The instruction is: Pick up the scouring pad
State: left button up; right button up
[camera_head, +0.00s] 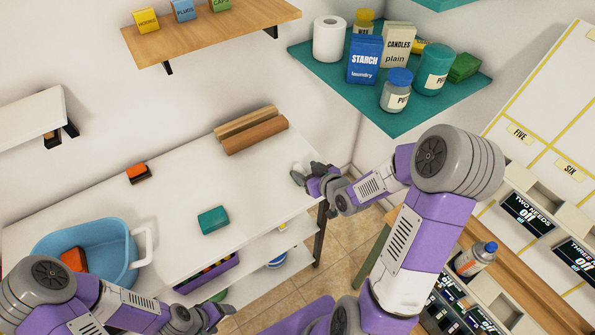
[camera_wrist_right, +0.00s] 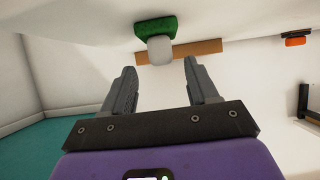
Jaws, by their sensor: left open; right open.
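A dark green pad with a pale rounded block on it, which looks like the scouring pad (camera_wrist_right: 155,26), shows in the right wrist view beyond the fingertips. It lies between the lines of the two fingers and is not gripped. In the head view, only a pale bit of it seems to show beside my right gripper (camera_head: 305,175); the rest is hidden. My right gripper is open and empty, and its spread fingers (camera_wrist_right: 158,82) point towards the pad. My left gripper (camera_head: 215,313) is open and empty at the bottom, near the table's front.
The white table (camera_head: 165,200) holds a teal block (camera_head: 213,219), an orange-topped block (camera_head: 137,172), brown rolls (camera_head: 255,135) and a blue bucket (camera_head: 110,255). A teal corner shelf (camera_head: 400,122) with jars and boxes stands above right. The table's middle is mostly clear.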

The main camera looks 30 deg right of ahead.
aim_at(300, 168)
jog(key=b+x, duration=0.1)
jog(key=x, duration=0.4)
jog(key=shift+w+a+f, duration=0.2)
jog(key=shift+w+f, duration=0.05)
jog(key=c, duration=0.8)
jog(key=shift+r, duration=0.1)
